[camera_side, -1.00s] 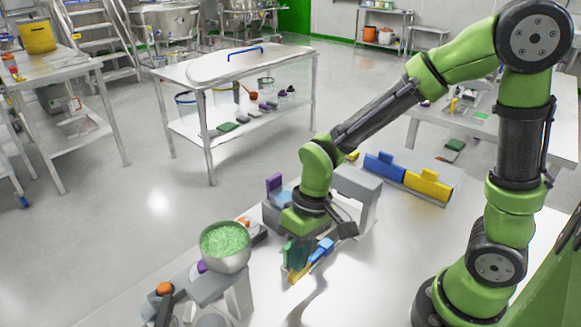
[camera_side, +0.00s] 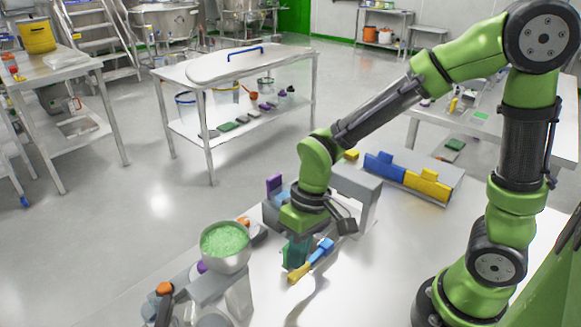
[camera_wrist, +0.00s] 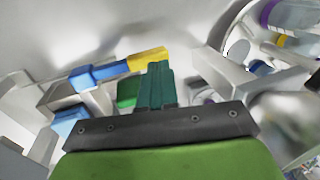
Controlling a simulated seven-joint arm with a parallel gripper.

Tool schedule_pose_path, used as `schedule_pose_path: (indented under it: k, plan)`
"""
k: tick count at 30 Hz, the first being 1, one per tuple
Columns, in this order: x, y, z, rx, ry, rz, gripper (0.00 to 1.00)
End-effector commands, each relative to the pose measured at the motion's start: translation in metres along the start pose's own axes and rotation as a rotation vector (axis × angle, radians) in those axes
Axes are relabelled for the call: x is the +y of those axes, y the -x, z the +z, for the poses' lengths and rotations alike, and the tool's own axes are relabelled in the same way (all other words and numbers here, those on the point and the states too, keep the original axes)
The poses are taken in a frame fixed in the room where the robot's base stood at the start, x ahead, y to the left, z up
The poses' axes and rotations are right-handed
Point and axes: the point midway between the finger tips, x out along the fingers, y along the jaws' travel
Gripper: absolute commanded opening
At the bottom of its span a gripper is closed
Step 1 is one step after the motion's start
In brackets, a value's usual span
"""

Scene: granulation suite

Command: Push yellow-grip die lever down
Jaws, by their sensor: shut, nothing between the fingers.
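The die lever has a blue arm (camera_side: 322,250) and a yellow grip (camera_side: 299,273), and slopes down toward the front left in the side view. In the wrist view the blue arm (camera_wrist: 97,75) runs from the left to the yellow grip (camera_wrist: 148,59). My gripper (camera_side: 296,262) points down beside the lever, its teal fingers together with nothing between them. In the wrist view my fingertips (camera_wrist: 159,66) overlap the grip's lower right edge; I cannot tell whether they touch it. The lever's pivot is partly hidden by my gripper.
A steel bowl of green granules (camera_side: 225,244) stands left of my gripper. A grey machine frame (camera_side: 357,190) stands close behind it. A holder with blue (camera_side: 384,167) and yellow (camera_side: 428,187) blocks lies at the back right. The tabletop to the right is clear.

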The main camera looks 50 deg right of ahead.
Motion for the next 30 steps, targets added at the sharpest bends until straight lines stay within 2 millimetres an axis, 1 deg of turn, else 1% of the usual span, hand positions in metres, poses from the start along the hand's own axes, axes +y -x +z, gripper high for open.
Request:
schedule_pose_path:
  k: [1, 6, 12, 16, 18, 21, 23, 25, 30]
  plan:
    - [-0.003, 0.011, -0.002, 0.008, 0.001, -0.001, 0.00]
    - [-0.013, 0.052, -0.002, 0.012, -0.002, -0.002, 0.00]
    - [-0.023, 0.092, -0.002, 0.009, -0.003, -0.003, 0.00]
    - [-0.028, 0.110, -0.001, 0.007, -0.004, -0.002, 0.00]
    - [-0.029, 0.115, -0.001, 0.006, -0.004, -0.001, 0.00]
    - [-0.029, 0.119, -0.003, 0.019, -0.010, 0.001, 0.00]
    - [-0.024, 0.115, -0.003, 0.036, -0.023, 0.007, 0.00]
    - [-0.011, 0.118, 0.000, 0.101, -0.052, 0.011, 0.00]
    - [0.025, 0.137, 0.013, 0.311, -0.144, 0.002, 0.00]
